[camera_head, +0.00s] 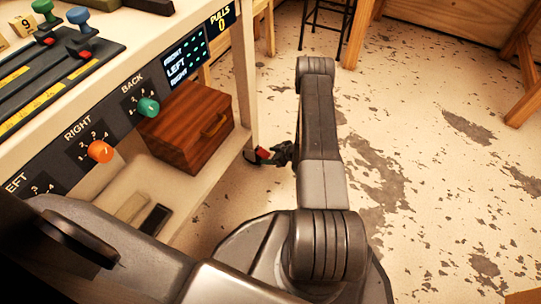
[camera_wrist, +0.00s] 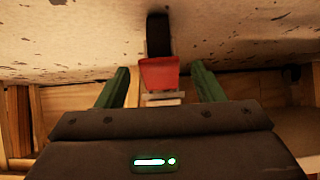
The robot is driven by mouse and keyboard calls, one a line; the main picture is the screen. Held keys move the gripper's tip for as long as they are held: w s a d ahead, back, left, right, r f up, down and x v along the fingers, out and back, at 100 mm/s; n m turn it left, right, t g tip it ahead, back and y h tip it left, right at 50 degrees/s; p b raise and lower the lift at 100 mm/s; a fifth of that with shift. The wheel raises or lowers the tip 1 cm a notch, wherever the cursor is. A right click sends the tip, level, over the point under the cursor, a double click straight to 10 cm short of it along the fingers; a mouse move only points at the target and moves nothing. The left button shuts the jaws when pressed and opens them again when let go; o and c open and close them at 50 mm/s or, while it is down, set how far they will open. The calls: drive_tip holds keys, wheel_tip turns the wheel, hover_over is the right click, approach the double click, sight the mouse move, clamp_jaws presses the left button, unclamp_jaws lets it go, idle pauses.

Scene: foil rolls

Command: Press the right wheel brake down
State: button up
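The wheel brake is a small red pedal (camera_head: 262,153) low at the foot of the cart's leg, at the cart's near right corner in the head view. In the wrist view the red pedal (camera_wrist: 159,73) sits in the middle, in front of a black wheel (camera_wrist: 158,35). My gripper (camera_head: 283,153) is just right of the pedal in the head view. In the wrist view my gripper (camera_wrist: 161,68) is open, with its green fingers apart on either side of the pedal and nothing held. I cannot tell whether they touch, or how far down the pedal is.
The cart (camera_head: 247,60) carries an orange knob (camera_head: 100,151), a green knob (camera_head: 148,107) and a display (camera_head: 200,48). A wooden box (camera_head: 187,128) stands on its lower shelf. A dark stool (camera_head: 325,28) is behind. The worn floor (camera_head: 430,180) on the right is clear.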

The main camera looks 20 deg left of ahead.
drive_tip(key=p+v, duration=0.5)
drive_tip(key=v, duration=0.8)
drive_tip(key=shift+d+r, duration=0.2)
drive_tip(key=shift+d, duration=0.15)
drive_tip(key=b+x, duration=0.5)
drive_tip(key=x, duration=0.9)
drive_tip(key=shift+r, duration=0.1)
drive_tip(key=shift+d, duration=0.1)
